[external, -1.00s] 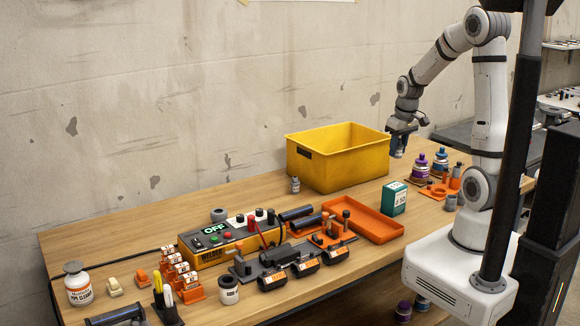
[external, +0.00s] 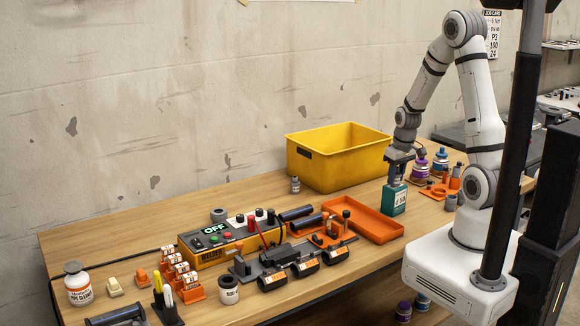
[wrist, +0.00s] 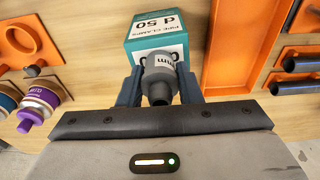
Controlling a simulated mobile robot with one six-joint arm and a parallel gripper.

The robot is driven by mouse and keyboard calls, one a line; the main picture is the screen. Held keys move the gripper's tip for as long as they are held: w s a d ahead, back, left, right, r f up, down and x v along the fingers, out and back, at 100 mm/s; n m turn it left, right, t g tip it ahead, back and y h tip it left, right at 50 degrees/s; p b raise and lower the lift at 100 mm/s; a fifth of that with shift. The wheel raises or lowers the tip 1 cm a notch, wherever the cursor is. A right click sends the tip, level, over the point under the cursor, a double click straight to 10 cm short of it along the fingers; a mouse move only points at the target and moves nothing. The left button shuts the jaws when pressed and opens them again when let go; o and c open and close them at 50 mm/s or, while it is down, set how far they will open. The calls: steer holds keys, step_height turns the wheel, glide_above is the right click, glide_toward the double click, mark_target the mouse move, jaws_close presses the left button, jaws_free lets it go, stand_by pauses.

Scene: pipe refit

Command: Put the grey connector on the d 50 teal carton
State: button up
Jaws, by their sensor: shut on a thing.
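The teal carton (external: 393,203) marked d 50 stands on the table, right of the orange tray; its labelled face also shows in the wrist view (wrist: 155,28). My gripper (external: 398,181) is directly over the carton, pointing down, its fingers close to the carton's top. In the wrist view, my gripper (wrist: 159,88) is shut on the grey connector (wrist: 160,78), which lies between the dark blue fingers and overlaps the carton's edge. I cannot tell whether the connector touches the carton. In the external view the fingers hide the connector.
A yellow bin (external: 335,158) stands behind and left of the carton. An orange tray (external: 365,221) lies close on its left. Purple and blue bottles (external: 420,170) and an orange holder (external: 437,190) stand to the right. The welder (external: 228,242) and several fittings fill the left.

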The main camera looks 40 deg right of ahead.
mark_target(400, 175)
steer(key=shift+f, duration=0.25)
steer(key=o, duration=1)
steer(key=shift+r, duration=0.1)
steer(key=shift+c, duration=0.2)
step_height(400, 175, up, 11)
steer(key=s, duration=0.2)
steer(key=s+a+r, duration=0.3)
steer(key=s+a, duration=0.1)
steer(key=s, duration=0.2)
steer(key=s+a+r+t, duration=0.1)
steer(key=s+a+r, duration=0.3)
steer(key=s, duration=0.3)
steer(key=shift+d+r, duration=0.1)
